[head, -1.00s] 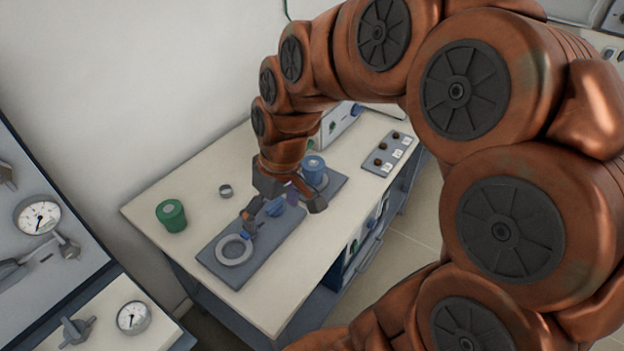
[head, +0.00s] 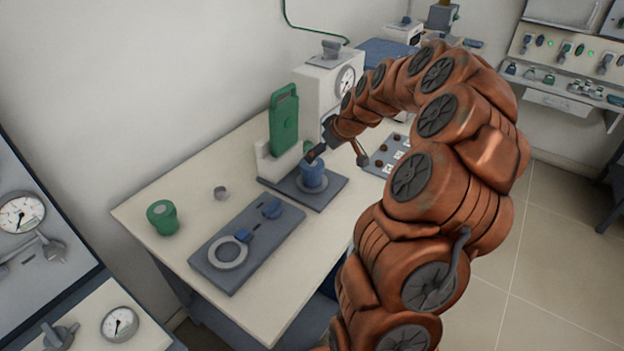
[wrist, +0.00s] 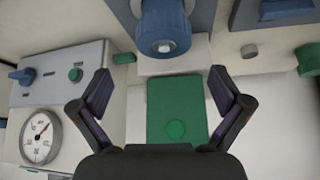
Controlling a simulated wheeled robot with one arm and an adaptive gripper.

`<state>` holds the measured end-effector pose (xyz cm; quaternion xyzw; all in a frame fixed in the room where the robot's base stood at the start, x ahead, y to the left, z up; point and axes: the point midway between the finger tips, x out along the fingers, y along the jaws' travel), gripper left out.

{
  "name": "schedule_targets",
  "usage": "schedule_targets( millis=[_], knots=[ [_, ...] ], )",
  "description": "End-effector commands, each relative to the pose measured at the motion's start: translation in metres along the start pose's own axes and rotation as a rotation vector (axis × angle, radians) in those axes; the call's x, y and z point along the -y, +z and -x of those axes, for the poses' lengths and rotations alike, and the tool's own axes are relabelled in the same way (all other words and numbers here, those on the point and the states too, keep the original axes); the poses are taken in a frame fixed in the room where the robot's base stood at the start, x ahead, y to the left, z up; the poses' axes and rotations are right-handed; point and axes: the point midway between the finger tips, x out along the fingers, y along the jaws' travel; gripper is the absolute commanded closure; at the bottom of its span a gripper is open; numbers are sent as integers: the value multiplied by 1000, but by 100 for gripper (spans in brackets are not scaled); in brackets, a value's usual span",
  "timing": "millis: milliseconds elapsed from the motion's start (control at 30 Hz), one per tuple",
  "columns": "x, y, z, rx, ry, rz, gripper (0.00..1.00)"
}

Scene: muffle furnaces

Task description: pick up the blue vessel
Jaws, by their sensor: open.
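The blue vessel (head: 313,174) stands upright on a dark grey plate (head: 331,191) on the bench in the head view. In the wrist view the blue vessel (wrist: 163,25) is at the top centre, with a pale round knob facing the camera. My gripper (head: 338,156) is open and empty in the head view, close above and to the right of the vessel. In the wrist view my gripper (wrist: 160,88) has its two fingers spread wide. The vessel appears beyond the fingertips, not between them.
A green upright part (head: 284,118) on a white base stands just behind the vessel. A white gauge box (head: 330,88) is behind my gripper. A long grey plate with a ring (head: 228,252) lies in front.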

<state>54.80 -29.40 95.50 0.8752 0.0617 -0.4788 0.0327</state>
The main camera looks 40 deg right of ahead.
Motion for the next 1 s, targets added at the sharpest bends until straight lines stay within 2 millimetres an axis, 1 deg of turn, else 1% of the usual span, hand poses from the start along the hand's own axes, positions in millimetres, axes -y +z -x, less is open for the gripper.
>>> schedule_targets(
  millis=[300,567,900,1000],
  knots=[
    [0,0,-22,0,1,1,0],
    [2,1,-35,1,-1,-1,0],
    [6,3,-71,2,-1,0,0],
    [6,3,-76,1,0,0,0]
  ],
)
